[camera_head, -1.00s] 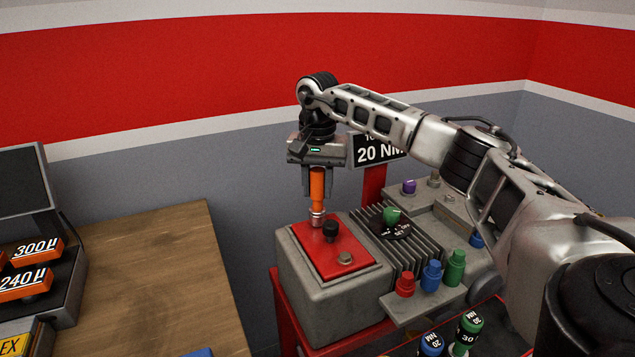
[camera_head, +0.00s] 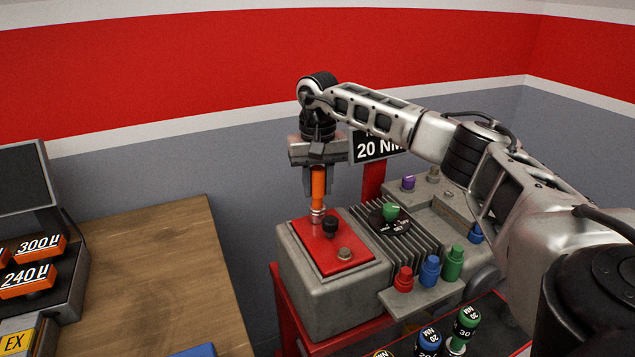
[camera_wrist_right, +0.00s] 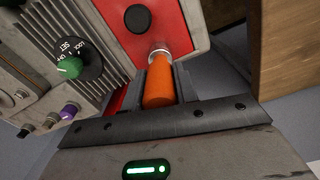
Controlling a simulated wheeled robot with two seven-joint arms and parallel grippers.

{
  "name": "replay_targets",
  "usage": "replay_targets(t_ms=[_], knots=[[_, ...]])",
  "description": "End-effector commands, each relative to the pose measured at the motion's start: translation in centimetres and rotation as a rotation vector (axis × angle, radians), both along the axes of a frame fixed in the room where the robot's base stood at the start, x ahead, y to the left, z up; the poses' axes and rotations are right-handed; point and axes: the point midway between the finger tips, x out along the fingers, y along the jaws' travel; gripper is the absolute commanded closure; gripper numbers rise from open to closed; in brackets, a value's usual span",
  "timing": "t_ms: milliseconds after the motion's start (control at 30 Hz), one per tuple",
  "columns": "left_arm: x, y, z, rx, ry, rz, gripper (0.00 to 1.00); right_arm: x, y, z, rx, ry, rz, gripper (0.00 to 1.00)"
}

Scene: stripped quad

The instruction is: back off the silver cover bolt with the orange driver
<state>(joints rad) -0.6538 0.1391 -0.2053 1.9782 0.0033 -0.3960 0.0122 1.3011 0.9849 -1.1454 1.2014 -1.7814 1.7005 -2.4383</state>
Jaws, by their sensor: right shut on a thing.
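My right gripper (camera_head: 318,180) is shut on the orange driver (camera_head: 318,188) and holds it upright above the red cover plate (camera_head: 318,258). The driver's silver tip (camera_head: 317,213) is down at the plate's far left corner; the bolt under it is hidden. A silver bolt (camera_head: 345,254) shows at the plate's near right corner. In the right wrist view the orange driver (camera_wrist_right: 160,88) lies between the fingers, its metal end at the red plate (camera_wrist_right: 182,28). My left gripper is not in view.
A black knob (camera_head: 330,226) stands on the plate close to the driver. A green-knobbed dial (camera_head: 391,212) and red, blue and green plugs sit to the right. A 20 NM sign (camera_head: 375,148) stands behind. A wooden table (camera_head: 160,270) is at left.

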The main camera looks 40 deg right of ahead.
Motion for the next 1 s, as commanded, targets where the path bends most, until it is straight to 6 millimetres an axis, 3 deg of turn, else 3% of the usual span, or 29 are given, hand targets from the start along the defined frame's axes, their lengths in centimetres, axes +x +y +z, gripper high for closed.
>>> replay_targets(t_ms=[300, 533, 800, 1000], knots=[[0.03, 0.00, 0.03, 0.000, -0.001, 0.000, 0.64, 0.02, -0.02, 0.08, 0.000, -0.001, 0.041, 0.98], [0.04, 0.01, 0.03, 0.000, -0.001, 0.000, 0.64, 0.01, -0.05, 0.07, 0.000, -0.002, 0.227, 0.98], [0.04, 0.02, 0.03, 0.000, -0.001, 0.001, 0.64, 0.00, -0.06, 0.08, 0.000, -0.002, 0.247, 0.98], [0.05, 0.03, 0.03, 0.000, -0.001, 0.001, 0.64, 0.00, -0.09, 0.08, 0.001, -0.002, 0.419, 0.98]])
